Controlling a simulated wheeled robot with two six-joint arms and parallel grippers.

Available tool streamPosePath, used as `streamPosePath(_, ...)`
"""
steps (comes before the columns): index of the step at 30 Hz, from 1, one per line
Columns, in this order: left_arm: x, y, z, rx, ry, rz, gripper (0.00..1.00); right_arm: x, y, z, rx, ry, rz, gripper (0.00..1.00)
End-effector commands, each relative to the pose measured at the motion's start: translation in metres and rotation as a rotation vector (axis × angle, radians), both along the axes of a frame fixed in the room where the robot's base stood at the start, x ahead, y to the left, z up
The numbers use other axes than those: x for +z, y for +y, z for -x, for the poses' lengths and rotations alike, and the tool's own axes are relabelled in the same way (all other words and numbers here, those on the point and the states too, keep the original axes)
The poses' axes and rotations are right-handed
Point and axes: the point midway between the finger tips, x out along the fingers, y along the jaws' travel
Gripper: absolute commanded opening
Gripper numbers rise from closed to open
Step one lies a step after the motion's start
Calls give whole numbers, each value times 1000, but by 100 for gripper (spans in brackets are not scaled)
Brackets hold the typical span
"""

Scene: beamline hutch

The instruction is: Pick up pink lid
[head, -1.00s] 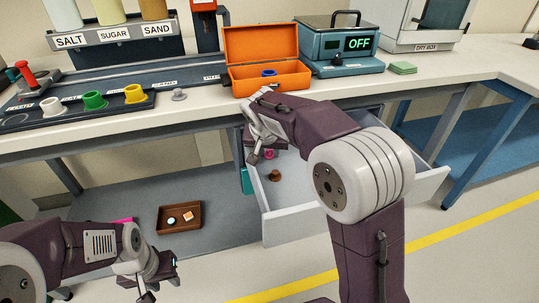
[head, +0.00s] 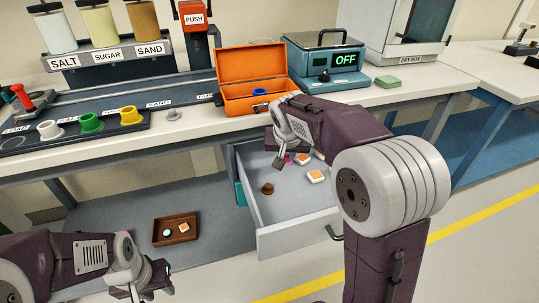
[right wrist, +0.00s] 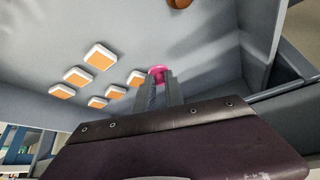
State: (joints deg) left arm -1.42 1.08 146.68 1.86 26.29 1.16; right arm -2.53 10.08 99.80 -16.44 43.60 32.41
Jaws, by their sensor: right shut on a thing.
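The pink lid (right wrist: 157,70) shows at the tips of my right gripper (right wrist: 160,82) in the right wrist view. The fingers are shut on it, and only its upper part shows beyond them. In the head view my right gripper (head: 281,163) reaches down into the open drawer (head: 290,238). A small bit of the pink lid (head: 288,158) shows beside its fingertips there. I cannot tell whether the lid touches the drawer floor. My left gripper (head: 151,289) is low at the left, apart from the drawer, with its fingers apart and nothing seen between them.
The drawer also holds a brown knobbed piece (head: 267,188) and several orange-and-white blocks (head: 316,176). Drawer walls stand close around my right gripper. A brown tray (head: 176,229) lies left of the drawer. An open orange box (head: 262,102) stands on the bench above.

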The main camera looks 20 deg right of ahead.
Motion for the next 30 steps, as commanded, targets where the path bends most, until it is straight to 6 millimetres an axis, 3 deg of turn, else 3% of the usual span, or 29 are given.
streamPosePath(1, 9, 0, 0, 0, 0, 0, 36, 11, -11, 4, -5, -1, 0, 0)
streamPosePath(6, 23, 0, 0, 0, 0, 0, 36, 26, -39, 15, -4, -2, 0, 0)
streamPosePath(12, 30, 0, 0, 0, 0, 0, 36, 35, -60, 22, -2, -2, 0, 0)
streamPosePath(30, 30, 0, 0, 0, 0, 0, 36, 35, -63, 23, 1, -2, 0, 0)
